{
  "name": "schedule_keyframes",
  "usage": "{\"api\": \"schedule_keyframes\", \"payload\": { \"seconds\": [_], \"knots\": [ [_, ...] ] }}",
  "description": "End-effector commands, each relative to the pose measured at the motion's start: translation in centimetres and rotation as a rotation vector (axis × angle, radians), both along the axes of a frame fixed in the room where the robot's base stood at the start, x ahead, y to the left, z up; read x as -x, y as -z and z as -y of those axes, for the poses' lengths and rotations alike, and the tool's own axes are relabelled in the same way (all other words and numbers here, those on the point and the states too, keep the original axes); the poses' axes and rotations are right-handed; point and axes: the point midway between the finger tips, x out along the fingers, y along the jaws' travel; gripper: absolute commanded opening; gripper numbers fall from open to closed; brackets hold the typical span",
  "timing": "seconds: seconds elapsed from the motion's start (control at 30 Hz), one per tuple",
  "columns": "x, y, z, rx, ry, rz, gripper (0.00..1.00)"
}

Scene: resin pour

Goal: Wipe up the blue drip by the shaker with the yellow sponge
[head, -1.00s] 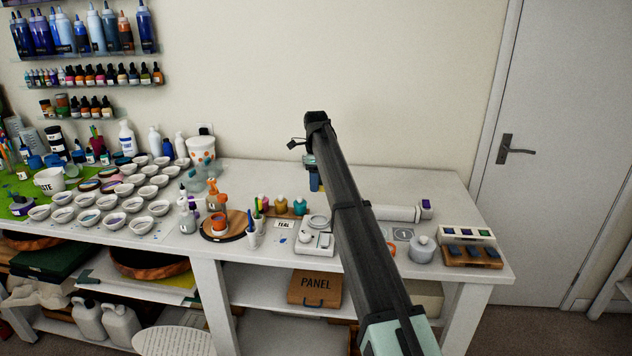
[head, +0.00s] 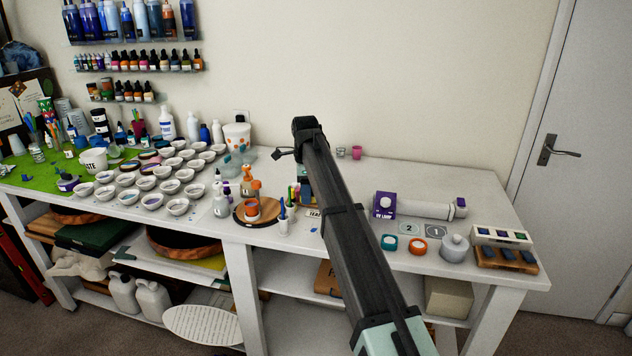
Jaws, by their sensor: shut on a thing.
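My gripper (head: 305,183) hangs below the far end of my arm, over the middle of the table, mostly hidden by the arm and small against the clutter. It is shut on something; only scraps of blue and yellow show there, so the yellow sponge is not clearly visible. A small blue mark (head: 314,230), likely the drip, lies on the white tabletop beside a small white cup with brushes (head: 283,224), just left of my arm. I cannot make out the shaker; my arm covers that part of the table. Contact between gripper and tabletop cannot be told.
A round wooden board (head: 241,219) with an orange cup stands to the left, near several white bowls (head: 178,207). A purple UV lamp box (head: 385,204), teal and orange rings and a grey lidded pot (head: 455,247) stand to the right.

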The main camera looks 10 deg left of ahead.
Motion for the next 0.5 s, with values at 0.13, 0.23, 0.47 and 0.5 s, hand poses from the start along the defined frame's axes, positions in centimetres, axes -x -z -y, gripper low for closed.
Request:
{"api": "schedule_keyframes", "payload": {
  "seconds": [0.13, 0.23, 0.47, 0.5],
  "knots": [
    [2.1, 0.4, 0.7, 0.001, -0.158, 0.000, 0.24],
    [3.1, 0.7, 1.3, 0.003, -0.288, -0.001, 0.24],
    [4.5, 1.1, 2.1, 0.006, -0.626, -0.002, 0.24],
    [4.6, 1.1, 2.2, 0.006, -0.684, -0.002, 0.24]
  ]
}}
